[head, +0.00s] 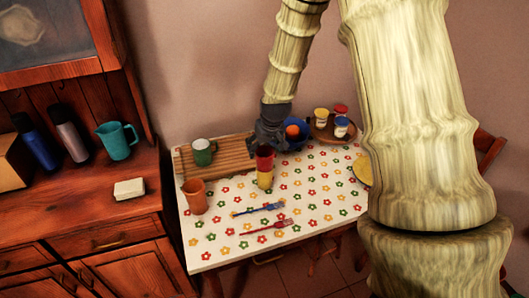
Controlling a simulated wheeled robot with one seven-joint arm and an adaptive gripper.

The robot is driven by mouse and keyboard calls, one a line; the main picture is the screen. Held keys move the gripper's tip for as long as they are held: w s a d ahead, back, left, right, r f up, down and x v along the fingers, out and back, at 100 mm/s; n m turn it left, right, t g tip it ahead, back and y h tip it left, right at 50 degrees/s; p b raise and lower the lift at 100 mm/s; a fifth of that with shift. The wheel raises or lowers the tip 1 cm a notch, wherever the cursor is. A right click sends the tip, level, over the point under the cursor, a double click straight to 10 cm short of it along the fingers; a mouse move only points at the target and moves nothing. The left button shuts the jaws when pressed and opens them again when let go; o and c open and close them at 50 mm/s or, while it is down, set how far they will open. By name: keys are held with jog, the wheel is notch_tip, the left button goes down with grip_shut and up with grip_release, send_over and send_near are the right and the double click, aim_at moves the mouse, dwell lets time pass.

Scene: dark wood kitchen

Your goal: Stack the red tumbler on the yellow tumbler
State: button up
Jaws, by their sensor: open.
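The red tumbler (264,158) stands upright on the yellow tumbler (264,180), with the yellow one showing below it on the flowered tablecloth. Whether the red one sits inside or only on its rim is too small to tell. My gripper (268,141) is open, just above and behind the red tumbler at its upper rim. The fingertips are dark and small, so I cannot tell whether they touch the tumbler.
A wooden board (232,162) with a green mug (203,152) lies behind left. Blue (258,209) and red (267,229) forks lie in front.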

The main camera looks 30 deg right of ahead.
jog(key=b+v, duration=0.1)
jog(key=v, duration=0.7)
jog(key=shift+d, duration=0.1)
dwell(0.5)
